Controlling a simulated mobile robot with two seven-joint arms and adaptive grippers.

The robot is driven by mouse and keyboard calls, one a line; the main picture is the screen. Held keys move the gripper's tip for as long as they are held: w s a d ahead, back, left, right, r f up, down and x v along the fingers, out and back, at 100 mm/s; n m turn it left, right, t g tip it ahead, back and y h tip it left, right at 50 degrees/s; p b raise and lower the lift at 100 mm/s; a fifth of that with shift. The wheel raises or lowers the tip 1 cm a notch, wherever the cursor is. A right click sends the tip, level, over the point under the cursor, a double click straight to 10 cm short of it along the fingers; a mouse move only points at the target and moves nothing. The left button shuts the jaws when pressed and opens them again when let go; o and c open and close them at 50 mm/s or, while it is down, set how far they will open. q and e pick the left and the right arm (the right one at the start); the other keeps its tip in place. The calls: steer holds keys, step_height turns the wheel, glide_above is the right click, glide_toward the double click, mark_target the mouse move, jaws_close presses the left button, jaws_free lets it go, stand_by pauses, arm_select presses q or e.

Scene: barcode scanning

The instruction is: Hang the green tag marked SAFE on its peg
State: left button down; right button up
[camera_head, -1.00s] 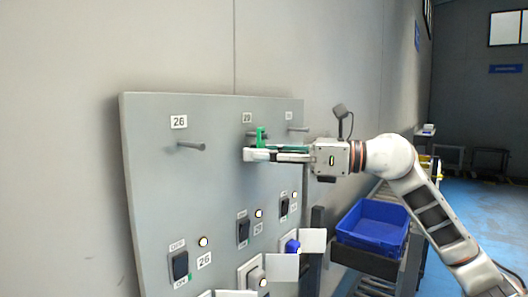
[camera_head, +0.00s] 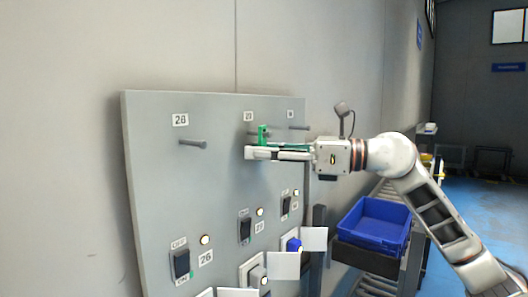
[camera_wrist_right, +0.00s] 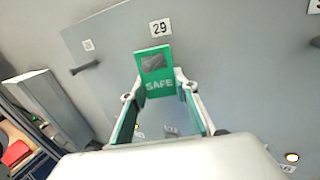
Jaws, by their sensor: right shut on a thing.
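The green tag marked SAFE (camera_wrist_right: 158,85) is upright in the right wrist view, between the two fingers of my right gripper (camera_wrist_right: 159,92). A dark grey patch shows in its upper part; I cannot tell whether this is the peg in the tag's opening. In the head view the green tag (camera_head: 262,135) stands above the fingertips of my right gripper (camera_head: 250,153), which is shut on it. The middle peg (camera_head: 250,133) is at the tag's height, partly hidden by it. I cannot tell whether the tag is around the peg. My left gripper is out of view.
The grey panel (camera_head: 155,200) has another peg (camera_head: 193,144) under label 26 and one at the right (camera_head: 299,128). Switches and lit lamps are below, with open white covers (camera_head: 283,266) sticking out. A blue bin (camera_head: 375,222) stands right of the panel.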

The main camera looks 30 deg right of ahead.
steer(key=shift+w+f, duration=0.1)
steer(key=shift+f, duration=0.1)
steer(key=o, duration=1)
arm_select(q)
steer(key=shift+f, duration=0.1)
arm_select(e)
steer(key=shift+o, duration=1.1)
steer(key=shift+w+a+f, duration=0.1)
steer(key=shift+w, duration=0.05)
arm_select(q)
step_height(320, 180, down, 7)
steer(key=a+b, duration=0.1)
steer(key=b, duration=0.7)
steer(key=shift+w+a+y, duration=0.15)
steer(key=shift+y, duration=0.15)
arm_select(e)
steer(key=s+d, duration=0.1)
steer(key=s, duration=0.2)
steer(key=s+d, duration=0.1)
steer(key=s, duration=0.2)
steer(key=s+d, duration=0.2)
steer(key=s, duration=0.1)
steer(key=shift+s, duration=0.25)
